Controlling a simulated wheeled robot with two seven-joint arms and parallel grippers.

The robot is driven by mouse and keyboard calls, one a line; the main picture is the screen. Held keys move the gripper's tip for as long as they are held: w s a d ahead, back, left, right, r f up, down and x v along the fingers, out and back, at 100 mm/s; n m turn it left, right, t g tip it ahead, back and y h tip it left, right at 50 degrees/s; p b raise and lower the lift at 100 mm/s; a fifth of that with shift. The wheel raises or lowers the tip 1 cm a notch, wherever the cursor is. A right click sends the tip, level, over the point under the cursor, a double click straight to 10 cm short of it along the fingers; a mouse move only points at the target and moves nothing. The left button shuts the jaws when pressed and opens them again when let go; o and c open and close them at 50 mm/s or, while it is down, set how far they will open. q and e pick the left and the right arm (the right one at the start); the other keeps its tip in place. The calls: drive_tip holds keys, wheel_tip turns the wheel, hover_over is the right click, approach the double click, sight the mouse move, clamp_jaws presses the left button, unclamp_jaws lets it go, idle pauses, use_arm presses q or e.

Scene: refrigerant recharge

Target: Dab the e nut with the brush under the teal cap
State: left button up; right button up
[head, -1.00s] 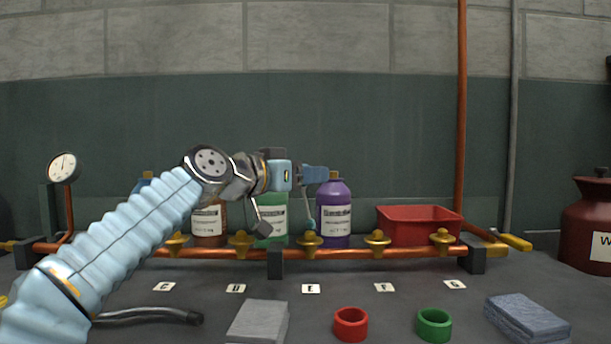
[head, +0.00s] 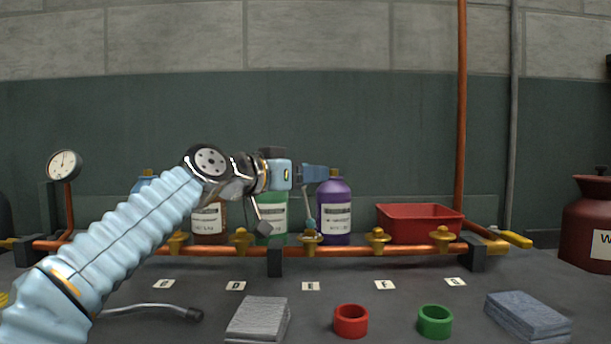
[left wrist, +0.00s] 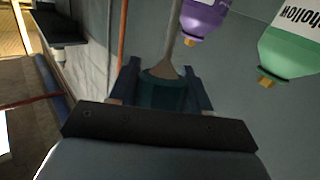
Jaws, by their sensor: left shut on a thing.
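My left gripper (head: 318,173) is shut on the teal cap (left wrist: 165,93), which sits between its fingers in the left wrist view. A thin grey stem (left wrist: 174,35) runs out from the cap. In the head view, the brush (head: 307,205) hangs down from the gripper with a small teal end at the bottom. That end is at the top of the brass e nut (head: 311,237), behind the E label (head: 311,286). I cannot tell whether it touches the nut. My right gripper is not in view.
Similar brass nuts line the copper pipe (head: 345,251). Behind it stand a purple bottle (head: 338,200), a green bottle (head: 273,212) and a red tray (head: 420,212). In front lie a grey block (head: 258,319), a red ring (head: 350,321) and a green ring (head: 434,322).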

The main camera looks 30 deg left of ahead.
use_arm(q)
drive_tip(key=shift+f, duration=0.1)
idle(0.5)
wheel_tip(320, 180, up, 2)
drive_tip(key=shift+p, duration=0.9)
wheel_tip(320, 180, up, 5)
drive_tip(key=p, duration=0.4)
